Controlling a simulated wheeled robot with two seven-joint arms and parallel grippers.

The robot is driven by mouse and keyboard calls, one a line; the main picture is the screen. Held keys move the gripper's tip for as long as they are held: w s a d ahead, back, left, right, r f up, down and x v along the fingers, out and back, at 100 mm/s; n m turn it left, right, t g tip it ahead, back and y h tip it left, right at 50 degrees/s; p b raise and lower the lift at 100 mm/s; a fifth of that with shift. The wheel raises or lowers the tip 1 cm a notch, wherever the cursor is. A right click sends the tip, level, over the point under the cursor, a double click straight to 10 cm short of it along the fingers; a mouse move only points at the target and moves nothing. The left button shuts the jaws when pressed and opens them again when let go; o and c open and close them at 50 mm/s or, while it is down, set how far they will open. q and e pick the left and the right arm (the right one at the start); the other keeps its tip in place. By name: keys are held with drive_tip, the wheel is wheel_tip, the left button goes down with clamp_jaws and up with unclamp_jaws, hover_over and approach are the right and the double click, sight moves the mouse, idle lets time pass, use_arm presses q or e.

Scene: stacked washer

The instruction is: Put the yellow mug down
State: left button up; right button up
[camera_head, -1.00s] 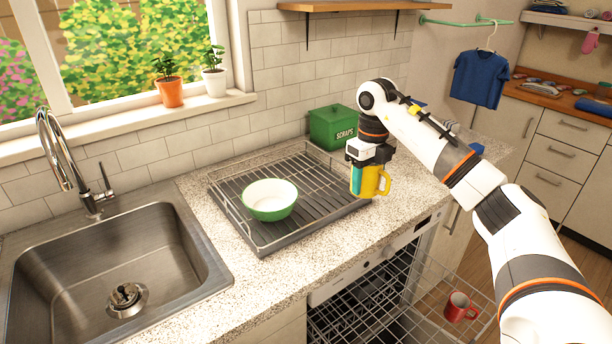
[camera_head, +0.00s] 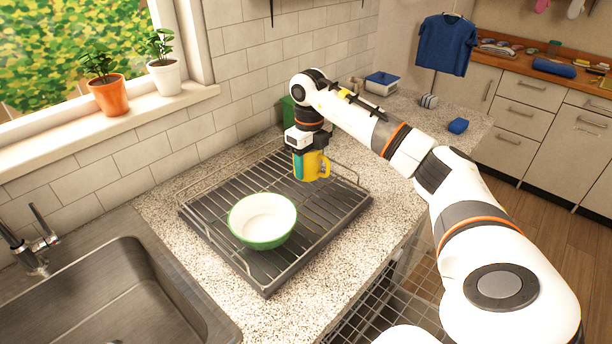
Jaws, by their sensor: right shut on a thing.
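The yellow mug (camera_head: 314,166) is in my right gripper (camera_head: 302,156), which points down and is shut on it. The mug is upright with its handle to the right, and a teal patch shows on its left side. It is over the back right part of the dish rack (camera_head: 330,215). I cannot tell whether its base touches the rack's bars. My left gripper is not in view.
A green and white bowl (camera_head: 263,220) sits on the rack, left of and nearer than the mug. A green scraps bin (camera_head: 288,112) stands behind my right arm, mostly hidden. The sink (camera_head: 130,300) is at left. The open dishwasher's wire basket (camera_head: 385,300) is below the counter.

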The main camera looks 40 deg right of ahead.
sight(308, 190)
drive_tip(key=shift+f, duration=0.45)
drive_tip(key=shift+w+f, duration=0.15)
drive_tip(key=shift+f, duration=0.15)
wheel_tip(308, 190, down, 3)
drive_tip(key=shift+f+p, duration=0.2)
drive_tip(key=shift+p, duration=0.2)
drive_tip(key=shift+f, duration=0.1)
drive_tip(key=o, duration=1.2)
drive_tip(key=shift+c, duration=0.2)
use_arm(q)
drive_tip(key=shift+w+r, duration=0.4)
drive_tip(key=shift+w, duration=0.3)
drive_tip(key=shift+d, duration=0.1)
use_arm(e)
wheel_tip(308, 190, up, 11)
drive_tip(key=shift+f+b, duration=0.1)
drive_tip(key=shift+b, duration=0.95)
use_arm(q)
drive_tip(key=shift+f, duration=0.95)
use_arm(e)
drive_tip(key=shift+r, duration=0.75)
